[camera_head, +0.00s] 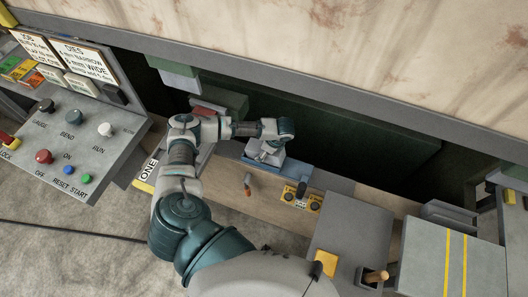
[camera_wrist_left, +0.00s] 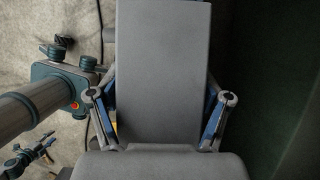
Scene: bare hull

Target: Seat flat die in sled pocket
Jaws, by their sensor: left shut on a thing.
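My left gripper (camera_head: 264,158) is over the narrow bench in the middle of the head view, partly hidden by its own wrist. In the left wrist view its two fingers (camera_wrist_left: 160,125) stand on either side of a plain grey slab, which I take for the flat die (camera_wrist_left: 160,65). The gripper is shut on it. In the head view a blue block (camera_head: 294,171) sits under and right of the gripper; it may be the sled. Its pocket is hidden, and I cannot tell whether the slab touches it.
A control panel (camera_head: 75,140) with knobs and signs stands at the left. A small orange-handled lever (camera_head: 248,184), a yellow button box (camera_head: 301,196) and grey blocks (camera_head: 350,235) stand nearby.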

